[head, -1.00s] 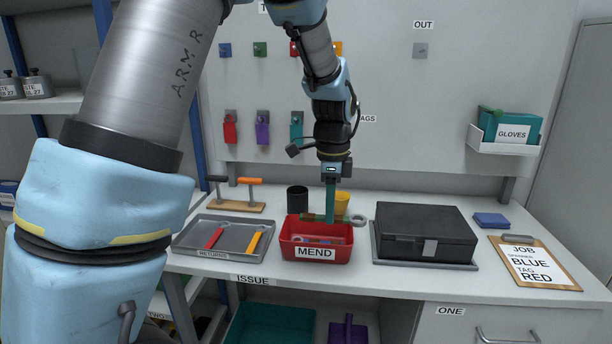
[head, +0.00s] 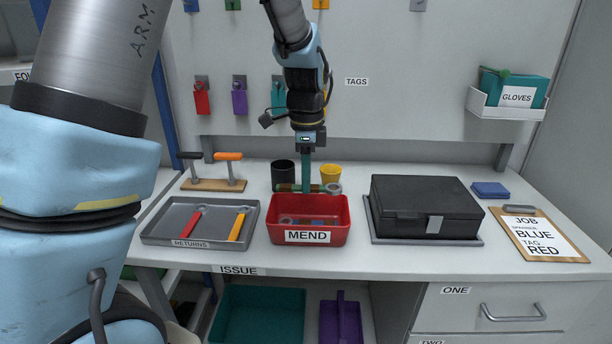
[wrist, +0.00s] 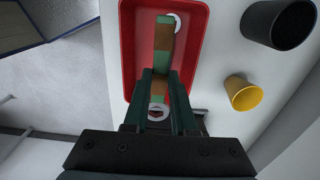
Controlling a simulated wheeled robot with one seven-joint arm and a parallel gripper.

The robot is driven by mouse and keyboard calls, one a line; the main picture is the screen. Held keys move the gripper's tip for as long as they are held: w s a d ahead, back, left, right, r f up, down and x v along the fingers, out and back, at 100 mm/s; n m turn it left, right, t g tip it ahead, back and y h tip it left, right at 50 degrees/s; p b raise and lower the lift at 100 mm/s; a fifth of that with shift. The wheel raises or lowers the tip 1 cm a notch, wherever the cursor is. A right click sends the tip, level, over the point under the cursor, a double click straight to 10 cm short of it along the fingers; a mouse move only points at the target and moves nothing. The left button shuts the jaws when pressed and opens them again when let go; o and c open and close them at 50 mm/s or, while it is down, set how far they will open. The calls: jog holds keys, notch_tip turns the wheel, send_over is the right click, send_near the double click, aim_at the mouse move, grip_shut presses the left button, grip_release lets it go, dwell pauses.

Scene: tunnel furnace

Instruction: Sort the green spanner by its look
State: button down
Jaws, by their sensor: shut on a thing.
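My gripper (head: 306,188) points down and is shut on the green spanner (head: 333,188). The spanner lies level, with brown, rust-like patches along its green handle and a bare grey ring end. In the head view it shows just above the back rim of the red MEND bin (head: 308,238). In the wrist view the spanner (wrist: 163,42) runs across the red bin (wrist: 191,45), apart from its floor. The bin holds at least one other spanner (head: 288,221), partly hidden by the front wall.
The grey RETURNS tray (head: 163,226) on the left holds a red and a yellow spanner. A black cup (head: 283,175) and a yellow cup (head: 331,173) stand behind the bin. A closed black case (head: 425,205) is to the right, beside a clipboard (head: 542,240) reading spanner blue, tag red.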

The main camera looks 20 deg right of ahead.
jog(key=shift+f+b, duration=3.3)
jog(key=shift+f, duration=1.95)
jog(key=shift+c, duration=0.9)
grip_release()
jog(key=shift+r, duration=0.1)
jog(key=shift+r+p, duration=1.75)
jog(key=shift+r, duration=0.2)
jog(key=shift+r, duration=0.1)
